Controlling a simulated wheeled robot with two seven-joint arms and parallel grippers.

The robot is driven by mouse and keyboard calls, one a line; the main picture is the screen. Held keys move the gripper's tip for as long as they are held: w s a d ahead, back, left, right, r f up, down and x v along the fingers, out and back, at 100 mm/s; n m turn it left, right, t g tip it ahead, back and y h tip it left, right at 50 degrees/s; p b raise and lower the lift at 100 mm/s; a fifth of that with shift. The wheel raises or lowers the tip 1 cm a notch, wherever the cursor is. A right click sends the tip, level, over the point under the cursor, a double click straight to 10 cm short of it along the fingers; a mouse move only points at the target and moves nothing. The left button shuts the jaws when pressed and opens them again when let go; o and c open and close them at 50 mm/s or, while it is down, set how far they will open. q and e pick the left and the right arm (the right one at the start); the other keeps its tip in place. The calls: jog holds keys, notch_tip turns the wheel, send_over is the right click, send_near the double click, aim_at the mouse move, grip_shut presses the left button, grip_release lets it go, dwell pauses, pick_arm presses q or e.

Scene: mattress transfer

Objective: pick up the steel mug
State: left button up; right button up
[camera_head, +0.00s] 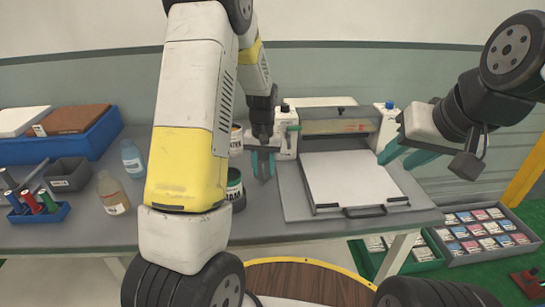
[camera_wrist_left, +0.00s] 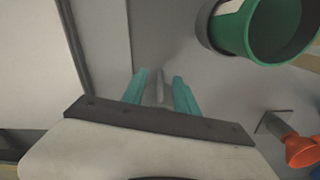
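I cannot make out a steel mug in either view; my left arm hides part of the table in the head view. My left gripper (camera_head: 264,166) points down over the grey table, right of a dark green can (camera_head: 237,188) partly hidden by my arm. In the left wrist view the left fingers (camera_wrist_left: 160,92) are apart, with a blurred grey shape (camera_wrist_left: 155,88) between them; I cannot tell what it is or whether they touch it. A green-lined container (camera_wrist_left: 278,28) stands beyond, to the right. My right gripper (camera_head: 407,155) is open and empty, over the press's right side.
A screen press with a white board (camera_head: 348,180) fills the table's right part. A white can (camera_head: 236,140) stands behind my left arm. Bottles (camera_head: 112,194), a grey bin (camera_head: 68,174) and a blue spool tray (camera_head: 38,214) are at left. An orange-handled tool (camera_wrist_left: 300,149) lies at right.

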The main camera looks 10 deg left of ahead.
pick_arm(q)
notch_tip(320, 180, down, 3)
jog(key=shift+a+f, duration=0.1)
jog(key=shift+f, duration=0.05)
jog(key=shift+c, duration=0.3)
grip_shut()
dwell(1.1)
